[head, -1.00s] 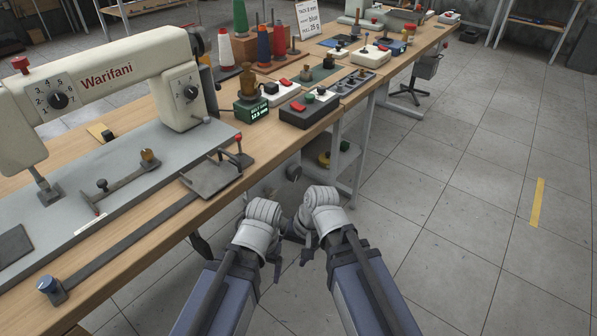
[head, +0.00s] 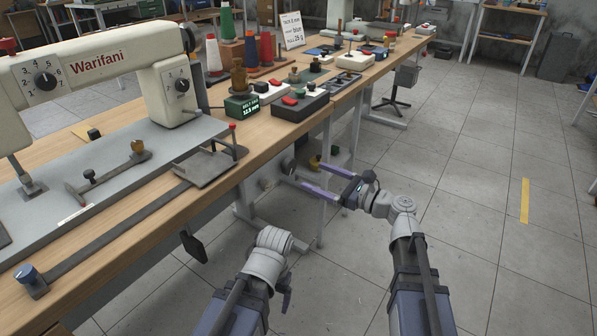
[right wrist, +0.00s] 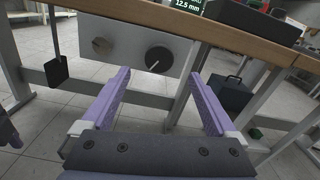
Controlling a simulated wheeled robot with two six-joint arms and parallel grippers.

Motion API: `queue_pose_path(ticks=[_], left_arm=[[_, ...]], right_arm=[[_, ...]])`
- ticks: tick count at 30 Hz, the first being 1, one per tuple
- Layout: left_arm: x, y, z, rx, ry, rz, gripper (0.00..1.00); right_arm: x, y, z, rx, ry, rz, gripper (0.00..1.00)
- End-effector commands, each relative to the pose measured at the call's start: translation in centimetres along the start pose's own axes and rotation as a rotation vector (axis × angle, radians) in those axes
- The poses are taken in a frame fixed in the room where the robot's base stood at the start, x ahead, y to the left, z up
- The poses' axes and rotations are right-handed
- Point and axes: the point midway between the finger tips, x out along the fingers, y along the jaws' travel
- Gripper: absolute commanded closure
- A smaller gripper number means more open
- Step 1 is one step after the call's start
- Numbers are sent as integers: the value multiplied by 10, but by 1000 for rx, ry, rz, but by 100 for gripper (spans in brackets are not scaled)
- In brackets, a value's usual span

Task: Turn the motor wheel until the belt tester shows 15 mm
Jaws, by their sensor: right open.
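The belt tester (head: 242,106) is a small dark green box on the table, and its display reads 12.5 mm. Its lower edge also shows in the right wrist view (right wrist: 188,5). Under the tabletop, the right wrist view shows a light grey motor box with a black wheel (right wrist: 158,60) bearing a white mark, which I take as the motor wheel, and a grey knob (right wrist: 102,46). My right gripper (head: 304,176) is open and empty, its purple fingers pointing at the box; the wheel lies beyond and between the fingertips (right wrist: 161,76), apart from them.
The wooden tabletop edge (right wrist: 225,35) runs above the motor box. A dark pedal plate (right wrist: 57,70) hangs at left, and table legs (right wrist: 185,85) stand close by. A dark case (right wrist: 229,92) sits at right.

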Motion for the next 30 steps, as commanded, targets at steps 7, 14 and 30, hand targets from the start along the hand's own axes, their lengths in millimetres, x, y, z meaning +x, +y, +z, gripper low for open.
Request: queue_pose_path(ticks=[7, 14, 30], left_arm=[[0, 0, 0, 0, 0, 0, 12], [0, 0, 0, 0, 0, 0, 12], [0, 0, 0, 0, 0, 0, 12]], right_arm=[[39, 0, 0, -2, 1, 5, 6], [66, 0, 0, -3, 1, 4, 6], [73, 1, 0, -4, 2, 2, 20]])
